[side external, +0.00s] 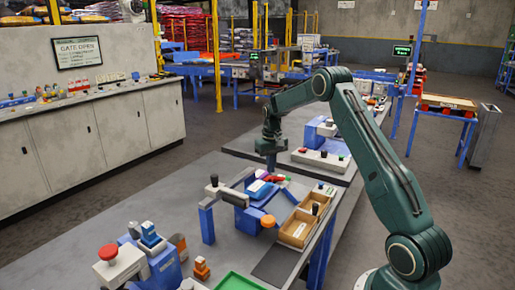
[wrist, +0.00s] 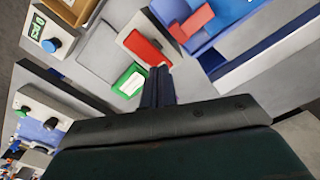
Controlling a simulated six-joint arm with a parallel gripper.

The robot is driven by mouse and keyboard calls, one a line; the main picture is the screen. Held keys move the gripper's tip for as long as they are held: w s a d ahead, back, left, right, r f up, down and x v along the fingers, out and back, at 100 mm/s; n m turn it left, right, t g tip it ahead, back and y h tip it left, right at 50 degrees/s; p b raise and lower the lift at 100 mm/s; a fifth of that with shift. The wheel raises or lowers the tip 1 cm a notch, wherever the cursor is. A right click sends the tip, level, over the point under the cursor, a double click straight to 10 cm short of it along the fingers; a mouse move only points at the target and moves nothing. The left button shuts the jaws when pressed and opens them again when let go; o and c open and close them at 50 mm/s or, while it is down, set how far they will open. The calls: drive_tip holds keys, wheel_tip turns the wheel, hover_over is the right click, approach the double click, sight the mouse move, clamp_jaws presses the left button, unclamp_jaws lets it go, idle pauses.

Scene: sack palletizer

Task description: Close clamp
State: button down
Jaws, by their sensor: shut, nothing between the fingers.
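My gripper (side external: 271,164) is shut and empty, pointing down above the far end of the workbench in the side view. In the wrist view its dark fingers (wrist: 157,85) are together, close to a red bar (wrist: 148,48) and a green-and-white block (wrist: 129,80). I cannot tell whether they touch either one. A blue fixture (side external: 248,218) with red and blue parts on top stands just in front of the gripper in the side view. Blue and red parts (wrist: 192,22) also show at the top of the wrist view. I cannot tell for certain which part is the clamp.
Wooden trays (side external: 297,229) lie right of the blue fixture. An orange round knob (side external: 267,221) sticks out in front. A red-knobbed box (side external: 118,262) and a green tray (side external: 240,281) are at the near edge. A panel with a black knob (side external: 321,158) stands behind.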

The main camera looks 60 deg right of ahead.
sight(271, 176)
wheel_tip(271, 176, up, 6)
drive_tip(key=shift+f, duration=0.2)
idle(0.7)
drive_tip(key=s+a+r+n+t, duration=0.1)
drive_tip(key=s+a+r+n, duration=0.1)
drive_tip(key=s+a+r, duration=0.5)
drive_tip(key=s+a+r+n+t, duration=0.1)
drive_tip(key=s+a+r+t, duration=0.15)
drive_tip(key=a+r, duration=0.8)
drive_tip(key=s+a+f+n+t, duration=0.1)
drive_tip(key=s+a+f, duration=0.1)
drive_tip(key=s+a, duration=0.5)
drive_tip(key=s+a+f+n+t, duration=0.1)
drive_tip(key=s+a+f+n, duration=0.1)
drive_tip(key=s+a, duration=0.5)
drive_tip(key=s, duration=0.5)
drive_tip(key=shift+s+f, duration=0.2)
drive_tip(key=shift+s, duration=0.1)
